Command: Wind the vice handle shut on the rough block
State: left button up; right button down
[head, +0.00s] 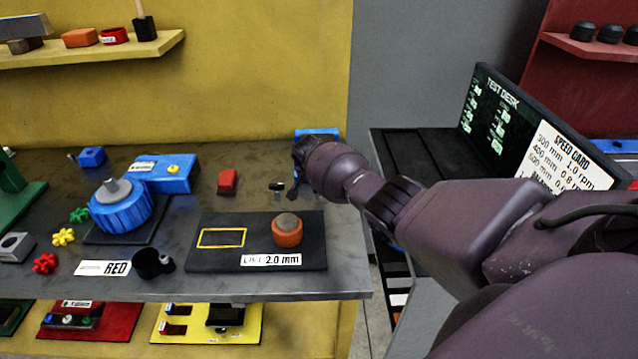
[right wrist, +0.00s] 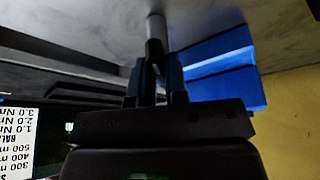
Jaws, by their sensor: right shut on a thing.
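My right gripper (head: 295,180) reaches in from the right to the table's right end, with its fingers pointing down. In the right wrist view the right gripper (right wrist: 157,72) is shut on a grey cylindrical handle (right wrist: 155,28). A blue body (right wrist: 215,70), which looks like the vice, is beside the fingers there. In the head view only the top of this blue body (head: 318,132) shows behind my wrist. I cannot make out the vice jaws or a rough block in them. My left gripper is not in view.
A dark plate (head: 210,258) with an orange-brown round part (head: 287,232) lies in front of my gripper. A red block (head: 228,182) and a blue motor-like unit (head: 122,208) are to the left. The test desk screen (head: 490,110) stands at the right, beyond a gap.

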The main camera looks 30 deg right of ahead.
jog(key=m+g+b, duration=0.1)
jog(key=m+b, duration=0.1)
jog(key=m, duration=0.2)
jog(key=shift+f+g, duration=0.15)
jog(key=shift+g, duration=0.25)
jog(key=shift+w+m+g+b, duration=0.1)
jog(key=shift+m+g+b, duration=0.3)
jog(key=shift+m+b, duration=0.7)
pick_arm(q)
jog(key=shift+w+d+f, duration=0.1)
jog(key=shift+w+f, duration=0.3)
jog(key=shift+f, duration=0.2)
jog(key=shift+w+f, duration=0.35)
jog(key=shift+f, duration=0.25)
pick_arm(e)
jog(key=shift+m+h, duration=0.3)
jog(key=shift+m, duration=0.1)
jog(key=c, duration=1.2)
grip_release()
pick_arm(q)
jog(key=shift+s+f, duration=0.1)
pick_arm(e)
jog(key=shift+o, duration=0.3)
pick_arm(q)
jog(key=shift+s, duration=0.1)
pick_arm(e)
jog(key=shift+r, duration=0.25)
